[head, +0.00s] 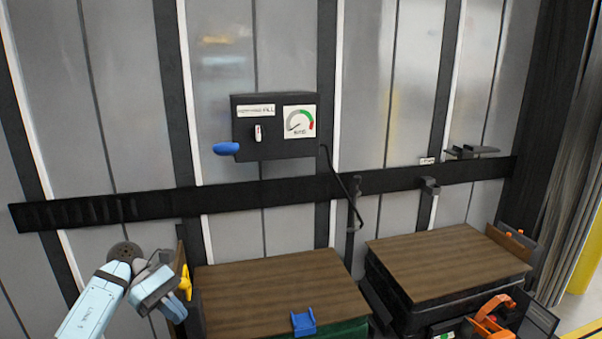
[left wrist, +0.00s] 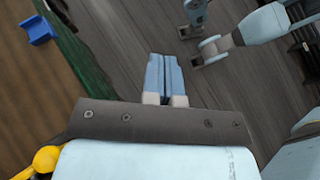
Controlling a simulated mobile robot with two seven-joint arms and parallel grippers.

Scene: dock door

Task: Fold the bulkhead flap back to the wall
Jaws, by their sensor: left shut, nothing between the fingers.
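I cannot tell for sure which part is the bulkhead flap. A brown wood-topped panel (head: 270,296) lies flat in front of the grey wall (head: 110,110), with a blue bracket (head: 303,322) at its front edge. A narrow upright brown board with a yellow handle (head: 185,283) stands at its left end. My left gripper (head: 178,308) is just left of that handle, pointing down, shut and empty. Its closed fingers (left wrist: 165,78) show in the left wrist view beside the panel's green edge (left wrist: 88,65). A pale blue arm part (left wrist: 262,25) shows there too; no right fingers are clear.
A gauge box (head: 275,126) with a blue handle (head: 227,148) hangs on the wall above a black rail (head: 265,193). A second wood-topped unit (head: 445,262) stands right, with an orange part (head: 492,322) in front. Grey floor (left wrist: 125,30) is open below my left gripper.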

